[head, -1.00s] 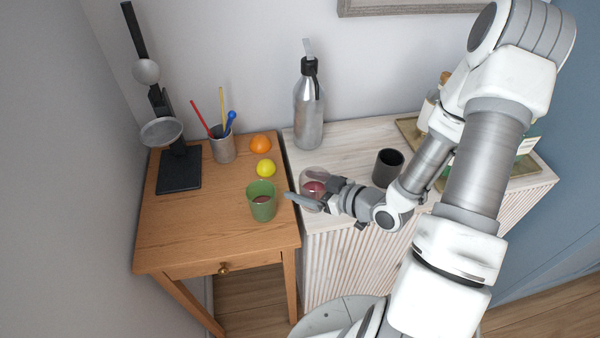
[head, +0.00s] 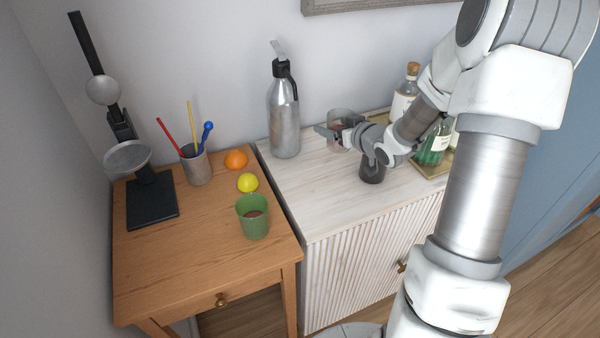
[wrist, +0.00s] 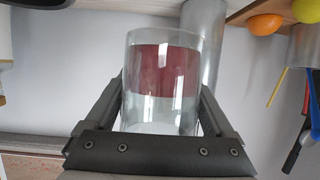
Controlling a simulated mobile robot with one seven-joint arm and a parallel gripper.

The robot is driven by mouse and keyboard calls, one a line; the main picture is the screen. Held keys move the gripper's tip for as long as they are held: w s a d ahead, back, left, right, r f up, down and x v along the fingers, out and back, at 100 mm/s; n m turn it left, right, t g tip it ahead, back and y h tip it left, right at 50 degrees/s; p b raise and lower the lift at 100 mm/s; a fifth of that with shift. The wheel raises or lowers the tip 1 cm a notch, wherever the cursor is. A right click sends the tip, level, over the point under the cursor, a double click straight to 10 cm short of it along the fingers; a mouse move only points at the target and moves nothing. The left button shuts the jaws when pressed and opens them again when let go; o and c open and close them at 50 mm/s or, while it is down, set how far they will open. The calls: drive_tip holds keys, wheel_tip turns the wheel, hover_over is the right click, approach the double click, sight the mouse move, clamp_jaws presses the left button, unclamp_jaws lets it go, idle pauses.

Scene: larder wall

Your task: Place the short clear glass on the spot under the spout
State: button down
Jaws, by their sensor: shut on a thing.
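My gripper (head: 335,133) is shut on the short clear glass (head: 341,118), which holds dark red contents. The glass is upright beside the steel bottle, to its right, over the back of the white cabinet top. I cannot tell whether it touches the surface. In the wrist view the glass (wrist: 160,85) sits between both fingers. A black stand (head: 150,200) with a round dish (head: 127,157) is on the wooden table at left. No marked spot is clearly visible.
A dark cup (head: 373,172) stands just below my wrist. A tray (head: 436,170) with bottles is at right. The wooden table (head: 185,250) bears a green cup (head: 253,217), a lemon (head: 248,183), an orange (head: 236,160) and a utensil holder (head: 196,165). The cabinet's front left is clear.

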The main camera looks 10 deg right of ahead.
drive_tip(key=shift+w+d+r, duration=0.2)
drive_tip(key=shift+r, duration=0.05)
drive_tip(key=shift+w+a+f, duration=0.1)
drive_tip(key=shift+w+a, duration=0.05)
drive_tip(key=b, duration=0.1)
hover_over(290, 149)
drive_tip(key=s, duration=0.2)
drive_tip(key=f, duration=0.6)
drive_tip(key=shift+w+d+f, duration=0.1)
drive_tip(key=shift+d+f, duration=0.15)
drive_tip(key=shift+f, duration=2.05)
drive_tip(key=shift+f+b, duration=0.2)
drive_tip(key=shift+b, duration=0.15)
unclamp_jaws()
drive_tip(key=shift+r, duration=0.1)
